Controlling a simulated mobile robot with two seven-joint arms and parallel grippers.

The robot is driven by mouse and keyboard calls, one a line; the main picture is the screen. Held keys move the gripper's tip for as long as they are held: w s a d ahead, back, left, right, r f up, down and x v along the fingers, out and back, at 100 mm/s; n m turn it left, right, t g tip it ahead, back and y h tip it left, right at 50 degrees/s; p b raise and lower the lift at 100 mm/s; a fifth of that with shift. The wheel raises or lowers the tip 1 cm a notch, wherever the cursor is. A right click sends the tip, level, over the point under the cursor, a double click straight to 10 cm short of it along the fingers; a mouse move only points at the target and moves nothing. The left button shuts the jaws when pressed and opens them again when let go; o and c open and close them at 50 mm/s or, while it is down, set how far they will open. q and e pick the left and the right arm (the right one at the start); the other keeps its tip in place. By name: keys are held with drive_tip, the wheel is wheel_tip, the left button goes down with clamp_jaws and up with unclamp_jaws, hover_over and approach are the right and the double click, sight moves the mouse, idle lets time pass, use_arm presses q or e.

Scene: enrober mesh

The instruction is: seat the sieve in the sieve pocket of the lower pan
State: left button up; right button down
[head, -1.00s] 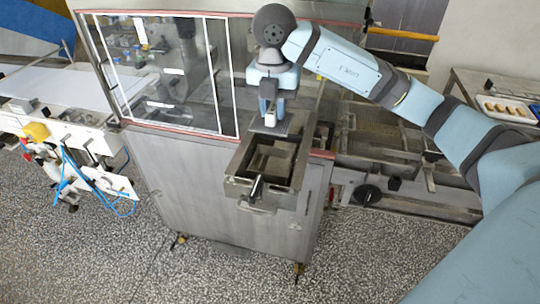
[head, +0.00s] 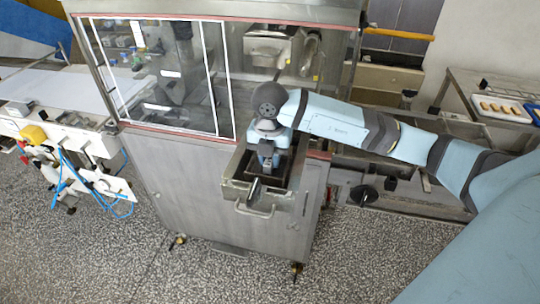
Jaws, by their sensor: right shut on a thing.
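The lower pan (head: 236,190) is a grey metal box, open at the top, projecting from the front of the machine cabinet. It has a loop handle (head: 256,212) at its front and a dark rod-like part (head: 254,189) at its front wall. My right gripper (head: 268,170) points down inside the pan's outline, shut on the sieve. My gripper and wrist cover most of the sieve, and its edges cannot be told from the dark pan interior. I cannot tell whether it lies flat in the pocket. My left gripper is not in view.
The machine's glazed housing (head: 165,80) stands right behind the pan. A metal frame (head: 420,180) is at the right under my arm, and a white tray (head: 505,109) of small pieces is farther right. A white conveyor (head: 55,90) is at the left. The floor in front is clear.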

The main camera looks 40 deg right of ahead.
drive_tip(key=shift+f, duration=0.1)
drive_tip(key=c, duration=1.4)
unclamp_jaws()
drive_tip(key=shift+f, duration=0.1)
drive_tip(key=o, duration=0.4)
drive_tip(key=shift+o, duration=0.2)
drive_tip(key=shift+r, duration=0.2)
drive_tip(key=shift+r, duration=0.25)
wheel_tip(320, 180, up, 12)
drive_tip(key=b, duration=0.1)
drive_tip(key=shift+f+b, duration=0.2)
drive_tip(key=shift+b, duration=0.15)
drive_tip(key=shift+f, duration=0.1)
